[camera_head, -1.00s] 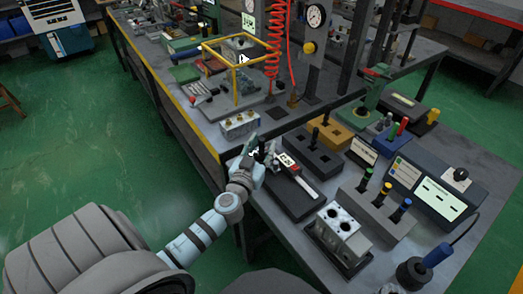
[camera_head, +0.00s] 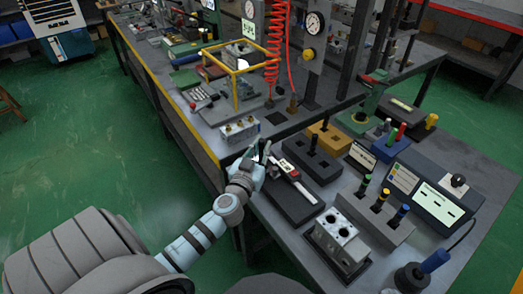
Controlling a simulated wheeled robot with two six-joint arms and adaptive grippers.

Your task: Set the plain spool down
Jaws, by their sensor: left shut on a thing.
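My left gripper (camera_head: 260,158) is shut at the near edge of the right-hand bench, at the left end of a dark flat stand (camera_head: 299,207). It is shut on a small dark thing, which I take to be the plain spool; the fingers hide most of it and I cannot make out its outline. I cannot tell whether it touches the stand. A white and red gauge-like tool (camera_head: 292,174) lies on the stand, just right of the fingers. My right gripper is not in view.
A grey rack (camera_head: 374,214) holds spools with green, yellow and blue bands. A metal valve block (camera_head: 338,236) stands near the front. Dark (camera_head: 312,160) and yellow (camera_head: 328,139) socket blocks lie behind the stand. A small metal block (camera_head: 239,130) is on the left bench.

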